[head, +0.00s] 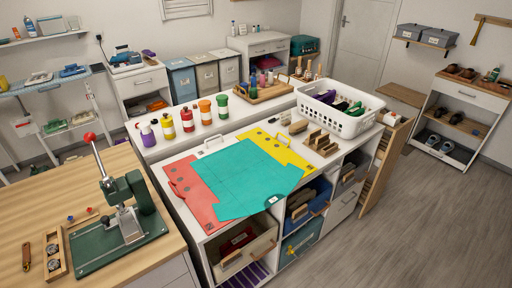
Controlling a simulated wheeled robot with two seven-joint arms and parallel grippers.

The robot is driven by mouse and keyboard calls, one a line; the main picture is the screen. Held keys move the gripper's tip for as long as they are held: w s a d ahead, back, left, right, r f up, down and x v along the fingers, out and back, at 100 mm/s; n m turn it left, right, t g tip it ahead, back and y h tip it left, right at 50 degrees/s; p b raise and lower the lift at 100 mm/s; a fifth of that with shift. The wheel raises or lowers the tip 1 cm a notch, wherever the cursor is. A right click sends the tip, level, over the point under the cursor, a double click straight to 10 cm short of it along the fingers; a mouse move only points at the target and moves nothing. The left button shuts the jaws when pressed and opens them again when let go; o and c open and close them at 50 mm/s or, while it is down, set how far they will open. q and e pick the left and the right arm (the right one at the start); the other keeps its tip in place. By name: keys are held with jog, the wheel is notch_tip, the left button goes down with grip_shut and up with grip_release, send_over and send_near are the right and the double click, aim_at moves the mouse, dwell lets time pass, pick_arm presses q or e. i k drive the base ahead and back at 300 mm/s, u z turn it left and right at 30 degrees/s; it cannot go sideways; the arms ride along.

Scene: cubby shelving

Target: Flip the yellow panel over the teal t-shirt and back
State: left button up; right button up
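The teal t-shirt (245,175) lies spread flat on top of the white cubby unit, over the middle of a folding board. The yellow panel (287,155) lies flat along the far right side of the shirt. Its far corner and right strip show, and the shirt covers part of it. Neither of my grippers is in view.
A white basket (342,123) of dark items and brown wooden blocks (321,142) stand right of the board. Several coloured bottles (187,120) line the ledge behind. A green press (122,205) stands on the wooden table at left. Open cubbies with bins lie below the top.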

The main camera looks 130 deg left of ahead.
aim_at(283, 154)
jog(key=u, duration=2)
jog(key=i, duration=2.35)
jog(key=u, duration=3.65)
